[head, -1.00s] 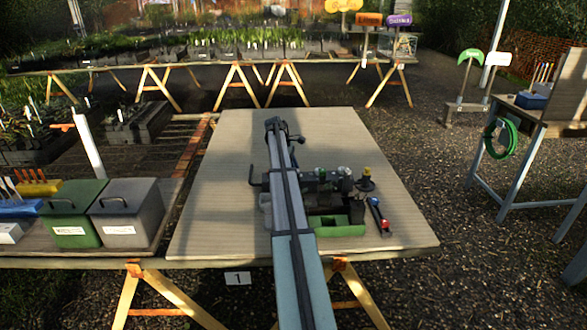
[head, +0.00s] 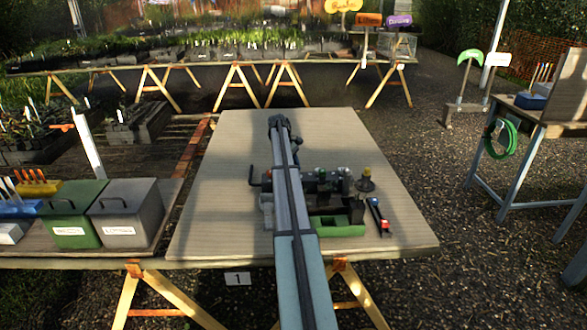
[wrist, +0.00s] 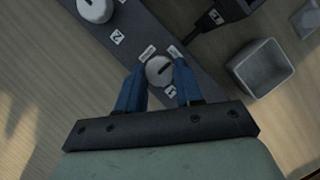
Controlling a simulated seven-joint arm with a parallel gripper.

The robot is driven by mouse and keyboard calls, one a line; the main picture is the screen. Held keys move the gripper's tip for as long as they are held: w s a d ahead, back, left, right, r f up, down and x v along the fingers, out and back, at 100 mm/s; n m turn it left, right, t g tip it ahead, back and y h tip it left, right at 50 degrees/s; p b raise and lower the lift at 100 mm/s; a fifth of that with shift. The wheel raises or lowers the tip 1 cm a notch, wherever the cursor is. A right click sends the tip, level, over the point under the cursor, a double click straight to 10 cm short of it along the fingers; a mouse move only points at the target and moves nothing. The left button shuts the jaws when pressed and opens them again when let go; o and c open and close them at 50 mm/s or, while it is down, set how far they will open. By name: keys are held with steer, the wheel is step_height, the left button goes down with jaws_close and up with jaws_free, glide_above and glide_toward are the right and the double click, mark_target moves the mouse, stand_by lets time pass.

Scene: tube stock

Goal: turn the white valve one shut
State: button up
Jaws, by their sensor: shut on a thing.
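In the wrist view a round white valve knob (wrist: 157,74) with a dark pointer line sits on a dark grey bar (wrist: 142,43). My gripper (wrist: 160,82) has its two blue fingers shut on this knob, one on each side. A small label beside it appears to read 1, but it is too small to be sure. A second pale knob (wrist: 94,9) is at the upper left on the same bar, apart from my fingers, with a label that looks like 2. In the head view my arm hides the valves and fingertips.
A grey open box (wrist: 262,68) and a black device (wrist: 226,12) lie right of the bar. The tabletop (head: 220,180) is clear on the left.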

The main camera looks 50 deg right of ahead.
steer(key=o, duration=1)
steer(key=shift+o, duration=0.2)
steer(key=v, duration=1.4)
steer(key=shift+s+f, duration=0.1)
steer(key=shift+s, duration=0.05)
